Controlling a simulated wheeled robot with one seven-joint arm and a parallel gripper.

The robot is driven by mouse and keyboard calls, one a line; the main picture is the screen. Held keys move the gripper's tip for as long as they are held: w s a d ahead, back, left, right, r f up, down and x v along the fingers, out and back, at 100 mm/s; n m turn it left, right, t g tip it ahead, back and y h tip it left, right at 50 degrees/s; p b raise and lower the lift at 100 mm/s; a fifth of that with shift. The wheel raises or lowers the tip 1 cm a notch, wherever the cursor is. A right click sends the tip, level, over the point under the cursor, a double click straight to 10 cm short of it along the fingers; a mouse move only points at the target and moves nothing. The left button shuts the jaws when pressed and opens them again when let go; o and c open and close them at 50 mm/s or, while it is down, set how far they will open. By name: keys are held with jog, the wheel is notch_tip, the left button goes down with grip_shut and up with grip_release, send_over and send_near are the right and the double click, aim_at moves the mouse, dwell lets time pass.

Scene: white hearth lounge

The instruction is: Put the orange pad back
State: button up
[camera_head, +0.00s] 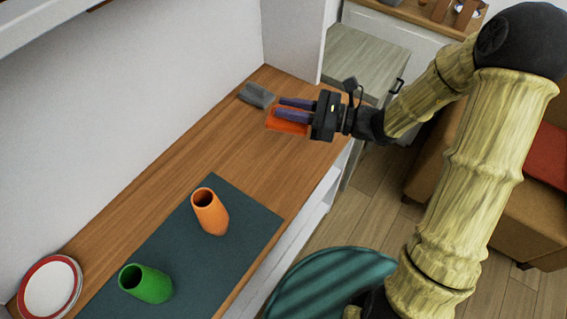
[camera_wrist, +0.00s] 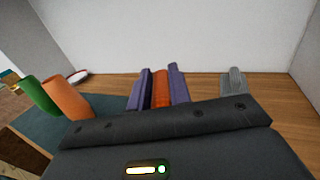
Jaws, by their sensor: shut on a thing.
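The orange pad (camera_head: 287,126) is a flat orange piece at the far end of the wooden counter. My gripper (camera_head: 290,108) is shut on it, with its purple fingers lying along the pad in the head view. In the wrist view the pad (camera_wrist: 160,90) shows as an orange strip between the two purple fingers (camera_wrist: 160,88). I cannot tell whether the pad touches the counter. A grey pad (camera_head: 257,95) lies on the counter just beyond it; it also shows right of the fingers in the wrist view (camera_wrist: 234,82).
An orange cup (camera_head: 209,212) and a green cup (camera_head: 146,284) stand on a dark teal mat (camera_head: 232,251). Stacked plates (camera_head: 50,288) sit at the counter's near left end. The wooden counter (camera_head: 190,150) is bare between mat and pads. A white wall runs behind.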

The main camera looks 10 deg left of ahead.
aim_at(283, 129)
jog(key=shift+s+a+f+g, duration=0.25)
jog(key=shift+s+a+g, duration=0.05)
jog(key=shift+s+a, duration=0.3)
jog(key=shift+r, duration=0.15)
notch_tip(283, 129, down, 6)
jog(key=shift+s+r+b, duration=0.15)
jog(key=shift+r+b, duration=0.05)
jog(key=shift+b, duration=0.6)
jog(key=shift+f, duration=0.35)
jog(key=shift+f, duration=0.1)
jog(key=shift+f+b, duration=0.4)
jog(key=shift+f, duration=1.4)
